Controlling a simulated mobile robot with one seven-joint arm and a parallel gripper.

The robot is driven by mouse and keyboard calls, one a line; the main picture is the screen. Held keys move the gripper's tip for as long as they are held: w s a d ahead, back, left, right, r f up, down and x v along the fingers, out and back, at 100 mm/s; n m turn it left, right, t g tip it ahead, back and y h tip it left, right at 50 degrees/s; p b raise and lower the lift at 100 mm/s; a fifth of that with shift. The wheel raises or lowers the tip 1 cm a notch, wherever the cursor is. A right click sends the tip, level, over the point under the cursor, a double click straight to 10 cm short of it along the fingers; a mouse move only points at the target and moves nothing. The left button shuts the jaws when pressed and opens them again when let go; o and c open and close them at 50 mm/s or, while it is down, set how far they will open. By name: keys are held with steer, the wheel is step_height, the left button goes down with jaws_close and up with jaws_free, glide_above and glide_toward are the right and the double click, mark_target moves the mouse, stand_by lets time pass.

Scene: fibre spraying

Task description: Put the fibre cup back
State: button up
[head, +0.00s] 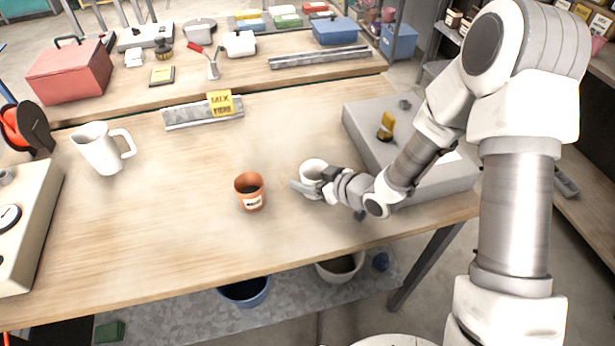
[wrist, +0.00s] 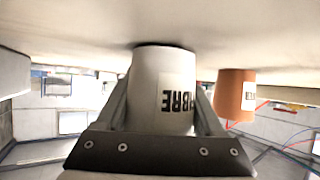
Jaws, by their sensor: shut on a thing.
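The fibre cup (head: 313,168) is white, with a label reading "BRE" in the wrist view (wrist: 165,90). It is upright at the right-middle of the workbench. My gripper (head: 308,187) is shut on it, with one finger on each side in the wrist view. The cup's base is at or very near the table top; I cannot tell if it touches. An orange cup (head: 250,194) with a white label stands to its left, apart from it. It also shows at the right of the wrist view (wrist: 235,95).
The workbench (head: 180,230) is clear left of the orange cup. A grey slab (head: 365,130) with a yellow-handled brush (head: 386,126) lies right and behind. A white jug (head: 98,148) stands far left. A yellow sign (head: 220,103) is at the back. Buckets (head: 243,290) sit below.

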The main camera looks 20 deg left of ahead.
steer(key=shift+f, duration=0.25)
steer(key=o, duration=1.4)
steer(key=shift+r, duration=0.15)
steer(key=shift+r, duration=0.2)
steer(key=p+v, duration=0.1)
steer(key=v, duration=1.1)
